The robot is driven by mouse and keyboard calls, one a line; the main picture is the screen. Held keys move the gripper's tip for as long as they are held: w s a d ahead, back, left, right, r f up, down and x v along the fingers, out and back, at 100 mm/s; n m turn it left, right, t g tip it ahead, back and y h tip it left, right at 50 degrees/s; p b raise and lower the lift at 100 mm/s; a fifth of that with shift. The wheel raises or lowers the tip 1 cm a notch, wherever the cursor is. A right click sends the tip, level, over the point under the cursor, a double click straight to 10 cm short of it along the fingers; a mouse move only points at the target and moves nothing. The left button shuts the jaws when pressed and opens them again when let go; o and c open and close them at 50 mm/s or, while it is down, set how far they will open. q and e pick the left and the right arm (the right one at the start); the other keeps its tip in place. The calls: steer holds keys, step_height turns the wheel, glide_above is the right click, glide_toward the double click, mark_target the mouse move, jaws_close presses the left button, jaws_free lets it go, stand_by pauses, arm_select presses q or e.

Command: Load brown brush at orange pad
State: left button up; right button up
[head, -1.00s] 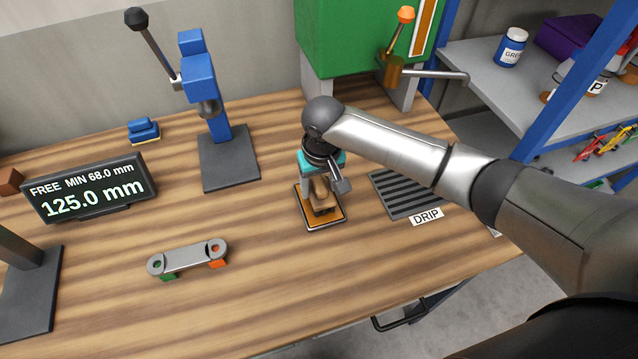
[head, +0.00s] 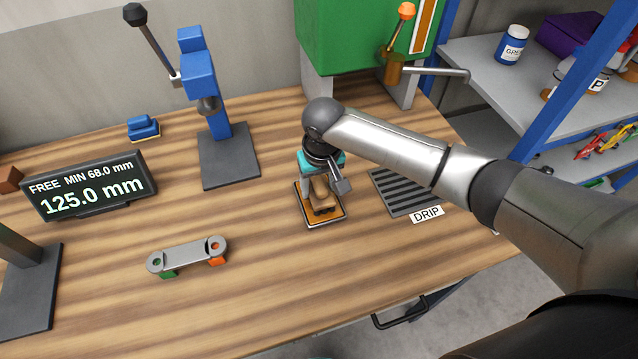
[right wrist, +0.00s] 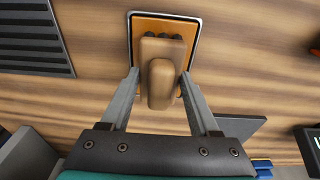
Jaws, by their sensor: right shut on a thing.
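The brown brush (head: 322,194) is at the orange pad (head: 334,217) on the workbench, with its dark bristles down at the pad. My right gripper (head: 319,188) is shut on the brush from above. In the right wrist view the two fingers (right wrist: 160,88) hold the brush's tan handle (right wrist: 161,85) from both sides. The orange pad (right wrist: 166,25) with its pale rim lies under the brush there. Whether the bristles press on the pad is hard to tell.
A drip grate (head: 405,195) lies just right of the pad. A blue press (head: 205,95) stands at the back left, with a blue brush (head: 143,128) beside it. A grey link (head: 187,254) lies front left, near a display (head: 90,185). The front middle bench is clear.

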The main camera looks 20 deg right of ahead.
mark_target(318, 179)
steer(key=shift+s+f+p, duration=0.1)
steer(key=shift+f+p, duration=0.05)
steer(key=shift+p, duration=0.3)
stand_by(1.6)
step_height(318, 179, up, 7)
steer(key=p, duration=0.9)
stand_by(0.8)
